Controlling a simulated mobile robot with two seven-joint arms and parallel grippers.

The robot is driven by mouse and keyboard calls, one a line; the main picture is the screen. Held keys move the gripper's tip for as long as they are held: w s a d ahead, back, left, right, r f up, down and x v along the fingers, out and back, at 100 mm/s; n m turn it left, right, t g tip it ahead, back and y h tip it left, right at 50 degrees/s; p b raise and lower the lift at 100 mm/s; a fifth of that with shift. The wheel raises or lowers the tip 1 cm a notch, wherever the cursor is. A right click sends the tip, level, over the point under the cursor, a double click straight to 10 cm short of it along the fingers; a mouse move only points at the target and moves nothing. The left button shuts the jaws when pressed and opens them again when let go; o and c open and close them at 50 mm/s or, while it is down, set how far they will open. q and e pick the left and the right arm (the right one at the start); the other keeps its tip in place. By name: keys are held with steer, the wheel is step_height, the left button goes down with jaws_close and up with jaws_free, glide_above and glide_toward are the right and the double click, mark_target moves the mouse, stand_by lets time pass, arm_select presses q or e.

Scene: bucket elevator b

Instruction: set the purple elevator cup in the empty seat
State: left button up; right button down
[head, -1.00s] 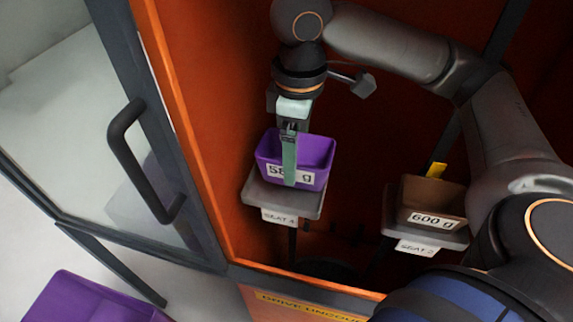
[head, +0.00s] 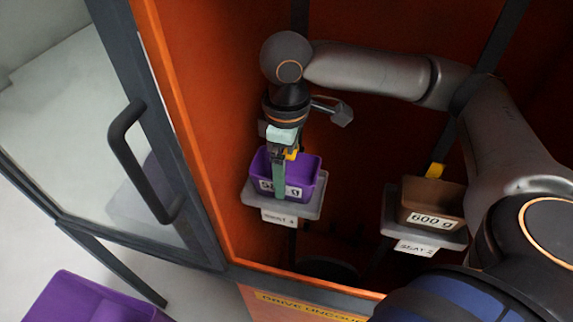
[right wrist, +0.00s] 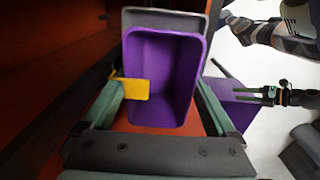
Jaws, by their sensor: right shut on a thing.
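The purple elevator cup (head: 309,181) has a white weight label, partly covered by a green finger. It appears upright at the grey seat (head: 312,208) labelled SEAT 4; I cannot tell whether it bears fully on the seat. My right gripper (head: 280,180) comes down from above and is shut on the cup. In the right wrist view the cup (right wrist: 165,75) lies between the two green fingers, its inside empty. A yellow tab (right wrist: 135,88) shows over its edge. My left gripper (right wrist: 250,93) shows small at the right of that view; its opening is unclear.
A brown cup (head: 432,200) marked 600 g sits in SEAT 2 on the right. The orange housing's left wall (head: 185,120) and the glazed door with its dark handle (head: 122,150) are close to the left. A purple container (head: 85,300) is at the lower left.

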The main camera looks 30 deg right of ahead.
steer(key=shift+s+f, duration=0.15)
steer(key=shift+f, duration=0.45)
steer(key=shift+c, duration=0.2)
jaws_free()
steer(key=shift+f, duration=0.1)
steer(key=shift+o, duration=0.2)
step_height(320, 180, up, 14)
steer(key=shift+f, duration=0.15)
